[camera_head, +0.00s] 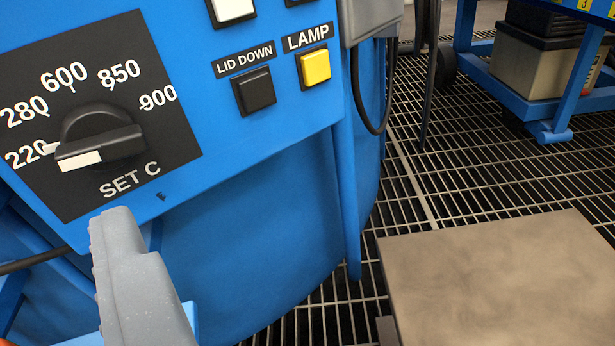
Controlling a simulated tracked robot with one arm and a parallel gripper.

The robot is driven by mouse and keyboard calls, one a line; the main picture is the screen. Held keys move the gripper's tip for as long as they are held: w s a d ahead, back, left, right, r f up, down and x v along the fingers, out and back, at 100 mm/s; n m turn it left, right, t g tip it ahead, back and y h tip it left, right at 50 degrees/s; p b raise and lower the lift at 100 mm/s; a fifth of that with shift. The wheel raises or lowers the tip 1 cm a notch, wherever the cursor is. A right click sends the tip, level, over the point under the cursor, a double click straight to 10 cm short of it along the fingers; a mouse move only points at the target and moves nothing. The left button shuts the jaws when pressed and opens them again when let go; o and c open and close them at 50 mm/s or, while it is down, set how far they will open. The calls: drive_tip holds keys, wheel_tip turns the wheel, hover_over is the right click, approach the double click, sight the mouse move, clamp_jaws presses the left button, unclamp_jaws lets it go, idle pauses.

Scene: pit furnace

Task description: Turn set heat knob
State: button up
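The set heat knob (100,138) is black with a raised grip bar and a white mark on the bar's left end. It sits on a black dial plate (150,60) marked 220, 280, 600, 850, 900 and SET C. The white mark is at the left, by 220. My gripper (118,222) shows as a grey finger at the bottom left, its tip below the knob and apart from it in the picture. I see no second finger clearly, so its opening cannot be told. Nothing is seen held.
The blue panel (190,60) also bears a black LID DOWN button (255,90) and a yellow LAMP button (314,66). A flat brownish plate (500,285) is at the lower right. A blue cart (480,75) stands on the grated floor behind.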

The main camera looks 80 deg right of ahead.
drive_tip(key=s+f, duration=0.2)
drive_tip(key=s, duration=0.1)
drive_tip(key=b, duration=0.3)
approach(100, 150)
drive_tip(key=shift+h, duration=0.3)
drive_tip(key=x, duration=0.8)
drive_tip(key=shift+w+f, duration=0.2)
